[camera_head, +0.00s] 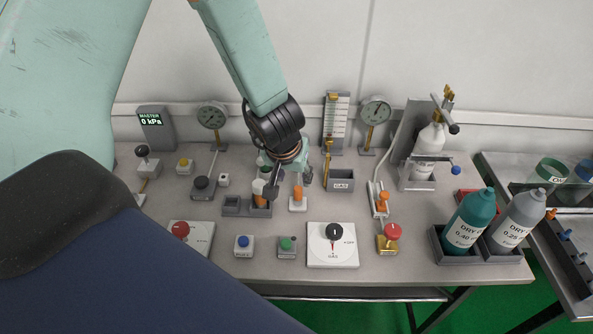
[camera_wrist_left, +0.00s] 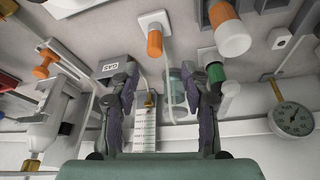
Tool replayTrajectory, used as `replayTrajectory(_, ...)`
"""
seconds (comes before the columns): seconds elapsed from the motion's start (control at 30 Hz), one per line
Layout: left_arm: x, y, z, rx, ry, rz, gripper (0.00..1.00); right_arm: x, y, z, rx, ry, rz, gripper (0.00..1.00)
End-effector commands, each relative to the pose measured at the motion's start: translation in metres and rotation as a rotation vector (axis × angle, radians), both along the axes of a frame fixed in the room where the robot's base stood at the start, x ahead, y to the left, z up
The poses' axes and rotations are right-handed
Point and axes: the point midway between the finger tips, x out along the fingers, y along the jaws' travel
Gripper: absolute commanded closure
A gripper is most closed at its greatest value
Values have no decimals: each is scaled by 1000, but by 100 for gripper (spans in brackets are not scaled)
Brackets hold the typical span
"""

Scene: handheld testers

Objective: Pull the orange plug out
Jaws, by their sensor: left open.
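An orange plug (camera_head: 298,193) stands upright on a small white base in the middle of the bench in the head view. In the left wrist view it is the orange cylinder (camera_wrist_left: 154,42) on a white plate, beyond and between the fingertips. My left gripper (camera_head: 287,182) is open, pointing down just behind and left of the plug. In the left wrist view the gripper (camera_wrist_left: 168,72) has nothing clearly held between its fingers. I cannot tell whether a finger touches anything. My right gripper is not in view.
An orange-and-white cylinder (camera_wrist_left: 232,35) and a green-and-white one (camera_wrist_left: 216,74) stand close to one finger. Bottles (camera_head: 468,222) stand at the right. Bare bench lies between the fixtures.

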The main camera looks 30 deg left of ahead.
Motion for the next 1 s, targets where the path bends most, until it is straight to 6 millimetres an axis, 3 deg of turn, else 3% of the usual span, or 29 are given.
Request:
replayTrajectory(0.43, 19, 4, -60, 1, 1, -1, 54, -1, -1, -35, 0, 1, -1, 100)
replayTrajectory(0.9, 27, 5, -68, 0, 1, -3, 54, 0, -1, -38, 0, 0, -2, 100)
replayTrajectory(1.0, 27, 5, -68, 1, 1, -3, 62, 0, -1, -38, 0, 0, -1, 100)
